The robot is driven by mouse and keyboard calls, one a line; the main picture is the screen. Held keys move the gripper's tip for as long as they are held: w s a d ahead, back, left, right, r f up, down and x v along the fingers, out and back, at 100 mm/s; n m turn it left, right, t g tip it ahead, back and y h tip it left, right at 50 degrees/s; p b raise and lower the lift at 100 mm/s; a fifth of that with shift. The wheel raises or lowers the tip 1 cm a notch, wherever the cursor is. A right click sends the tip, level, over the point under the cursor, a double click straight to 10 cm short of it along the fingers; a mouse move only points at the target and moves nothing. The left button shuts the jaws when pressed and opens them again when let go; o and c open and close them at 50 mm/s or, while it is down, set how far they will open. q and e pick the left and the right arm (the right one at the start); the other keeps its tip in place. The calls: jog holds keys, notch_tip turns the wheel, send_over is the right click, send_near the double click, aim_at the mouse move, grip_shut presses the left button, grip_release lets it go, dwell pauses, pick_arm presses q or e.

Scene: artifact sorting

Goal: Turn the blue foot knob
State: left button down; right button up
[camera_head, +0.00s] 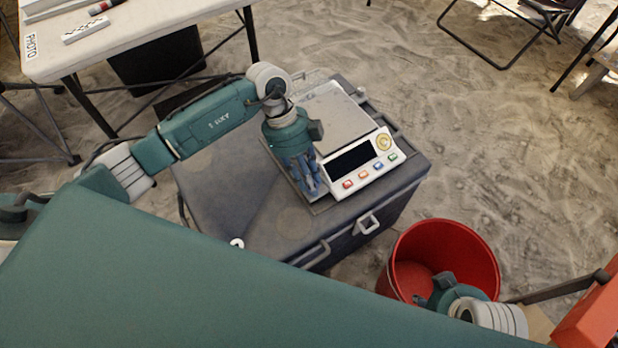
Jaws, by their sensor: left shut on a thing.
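A white scale (355,160) with a dark display and several coloured buttons along its front stands on a dark case (225,200). My left gripper (309,186) points down at the scale's front left corner. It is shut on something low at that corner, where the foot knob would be. The blue foot knob itself is hidden behind the fingers, so its angle cannot be seen.
A red bucket (465,240) stands on the sandy floor right of the case. A white table (130,45) marked PHOTO is at the upper left. The case's metal latches (367,224) stick out at its front. A folding chair (500,55) is far right.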

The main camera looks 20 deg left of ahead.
pick_arm(q)
jog(key=m, duration=0.2)
jog(key=shift+w+d+r+m+g+y+p, duration=0.1)
jog(key=shift+w+r+m+g+y+p, duration=0.1)
jog(key=shift+w+m+g+y+p, duration=0.1)
jog(key=shift+w+d+m+g, duration=0.1)
jog(key=shift+m+g, duration=0.2)
jog(key=shift+m, duration=0.6)
jog(key=shift+f+m+y, duration=0.1)
jog(key=shift+m+y, duration=0.3)
jog(key=shift+m, duration=0.5)
jog(key=m+g+y, duration=0.1)
jog(key=m, duration=0.1)
jog(key=shift+w+d+m, duration=0.1)
jog(key=shift+d+m, duration=0.05)
jog(key=shift+m, duration=0.25)
jog(key=shift+d+m+y+b, duration=0.1)
jog(key=shift+m+y+b, duration=0.25)
jog(key=shift+m, duration=0.35)
jog(key=shift+m+y+b, duration=0.3)
jog(key=shift+m+y, duration=0.05)
jog(key=shift+m, duration=0.95)
pick_arm(e)
jog(key=shift+v, duration=0.9)
jog(key=shift+s, duration=0.1)
pick_arm(q)
jog(key=c, duration=1.5)
grip_release()
pick_arm(e)
jog(key=shift+r, duration=0.1)
